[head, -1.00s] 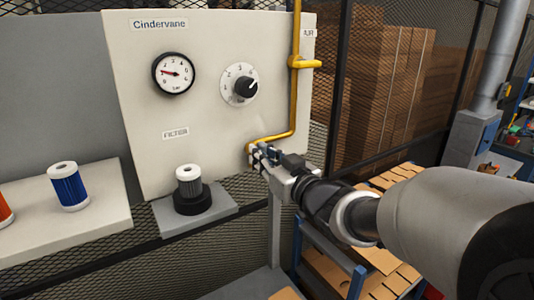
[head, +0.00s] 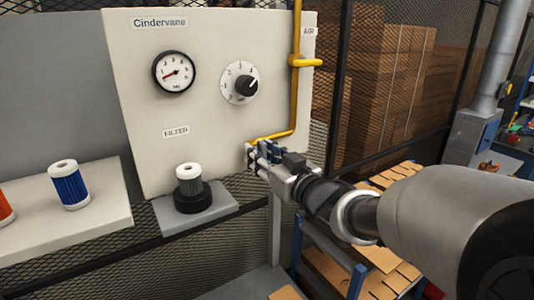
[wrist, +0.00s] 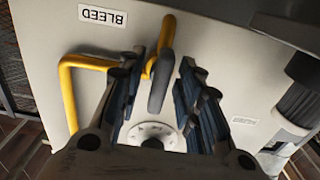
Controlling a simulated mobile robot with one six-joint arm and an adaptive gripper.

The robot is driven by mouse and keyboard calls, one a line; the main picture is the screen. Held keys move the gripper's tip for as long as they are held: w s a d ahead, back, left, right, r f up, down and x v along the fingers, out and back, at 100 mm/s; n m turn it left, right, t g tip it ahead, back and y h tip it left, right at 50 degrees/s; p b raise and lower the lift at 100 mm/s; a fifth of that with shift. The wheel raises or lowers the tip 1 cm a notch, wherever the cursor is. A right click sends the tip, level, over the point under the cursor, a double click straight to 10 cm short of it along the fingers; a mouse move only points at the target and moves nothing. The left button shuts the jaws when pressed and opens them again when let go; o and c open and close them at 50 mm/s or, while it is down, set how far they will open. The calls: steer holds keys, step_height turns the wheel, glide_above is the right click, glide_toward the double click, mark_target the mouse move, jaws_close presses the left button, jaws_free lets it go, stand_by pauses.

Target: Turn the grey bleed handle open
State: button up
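The grey bleed handle (wrist: 159,88) shows in the wrist view, below the BLEED label (wrist: 103,16). It hangs on the yellow pipe (wrist: 92,63) and lies roughly in line with my fingers, slightly tilted. My gripper (wrist: 161,66) is open, with one finger on each side of the handle; gaps show on both sides. In the head view my gripper (head: 257,154) is at the panel's lower right edge, and it hides the handle there. The pressure gauge (head: 174,72) has its needle pointing left and slightly down, near the low end.
A filter (head: 190,180) stands on a small shelf below. A blue cartridge (head: 69,185) stands on a ledge at left. Mesh fencing borders the panel.

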steer(key=v, duration=1.2)
steer(key=s+d+f+m+g+h+b, duration=0.1)
steer(key=s+d+f+m+h+b, duration=0.15)
steer(key=d+f+h+b, duration=0.45)
steer(key=s+d+f+m+g+h+b, duration=0.1)
steer(key=s+d+f+m+h+b, duration=0.15)
steer(key=d+f+b, duration=0.55)
steer(key=s+a+f+g+b, duration=0.2)
steer(key=s+f+g+b, duration=0.1)
steer(key=s+f, duration=0.7)
steer(key=s+a+f+m+g+b, duration=0.1)
steer(key=s+a+f+g+b, duration=0.1)
steer(key=s+f+g, duration=0.3)
steer(key=s+f+b, duration=0.1)
steer(key=s+f, duration=0.3)
steer(key=f, duration=0.2)
steer(key=shift+s+a+m+b, duration=0.3)
steer(key=shift+s+a, duration=0.05)
